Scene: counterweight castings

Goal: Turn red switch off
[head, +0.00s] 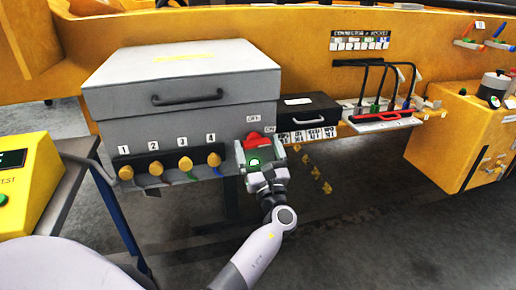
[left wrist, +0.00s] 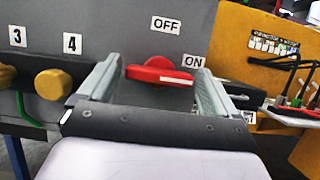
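The red switch (head: 254,138) is a rotary knob on the front of a grey box. In the left wrist view the red switch (left wrist: 158,72) has its handle lying roughly level, its white-marked end pointing right, just under the ON label (left wrist: 194,61). The OFF label (left wrist: 165,25) is above the knob. My left gripper (head: 262,152) is in front of the switch. In the left wrist view my left gripper (left wrist: 157,80) is open, one finger on each side of the knob, with visible gaps. Whether the knob reaches between the pads in depth is unclear. My right gripper is not in view.
Yellow knobs (head: 183,165) numbered 1 to 4 line the box front, left of the switch. A black case (head: 308,110) and a tray with a red handle (head: 382,117) stand to the right. A yellow test unit (head: 30,180) sits at the left. Open floor lies below.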

